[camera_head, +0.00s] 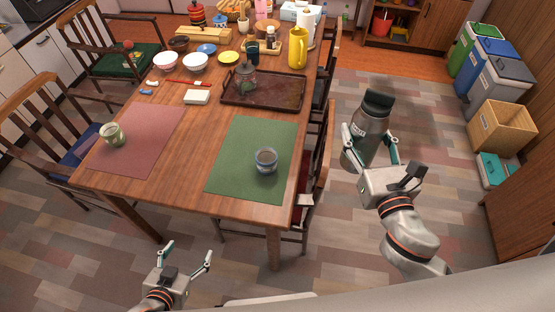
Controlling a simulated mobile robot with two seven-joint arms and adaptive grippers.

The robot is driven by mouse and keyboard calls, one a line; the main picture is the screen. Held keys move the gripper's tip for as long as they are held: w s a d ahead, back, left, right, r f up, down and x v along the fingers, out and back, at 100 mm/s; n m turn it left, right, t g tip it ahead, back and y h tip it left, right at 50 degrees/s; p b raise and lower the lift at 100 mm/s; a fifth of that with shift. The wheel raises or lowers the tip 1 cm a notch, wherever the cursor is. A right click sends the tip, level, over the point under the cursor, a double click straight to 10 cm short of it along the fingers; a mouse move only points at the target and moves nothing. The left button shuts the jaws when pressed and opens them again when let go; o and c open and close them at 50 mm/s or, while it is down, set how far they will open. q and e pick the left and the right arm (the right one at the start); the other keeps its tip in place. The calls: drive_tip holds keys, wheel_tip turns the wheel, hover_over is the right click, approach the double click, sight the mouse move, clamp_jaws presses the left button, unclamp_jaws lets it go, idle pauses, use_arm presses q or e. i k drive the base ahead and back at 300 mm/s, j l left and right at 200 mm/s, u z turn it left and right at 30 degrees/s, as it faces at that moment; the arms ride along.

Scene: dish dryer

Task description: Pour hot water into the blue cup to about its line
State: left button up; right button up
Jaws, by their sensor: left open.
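The blue cup (266,161), pale with a blue band, stands upright on the green mat (232,172) near the table's front right corner. A line inside it is too small to make out. My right gripper (369,134) is shut around a grey flask (366,142) with a black top. The flask is nearly upright, right of the table and apart from the cup. My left gripper (187,253) is open and empty, low in front of the table's near edge.
Behind the green mat are a dark tray (285,89) with a glass pot (246,79) and a yellow jug (298,48). A chair (321,165) stands at the table's right side.

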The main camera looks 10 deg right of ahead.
sight(266, 157)
drive_tip(key=j+z, duration=0.2)
drive_tip(key=j, duration=0.45)
drive_tip(key=j+z, duration=0.25)
drive_tip(key=j, duration=0.4)
drive_tip(key=k+j+z, duration=0.2)
drive_tip(key=j, duration=0.4)
drive_tip(key=i, duration=0.05)
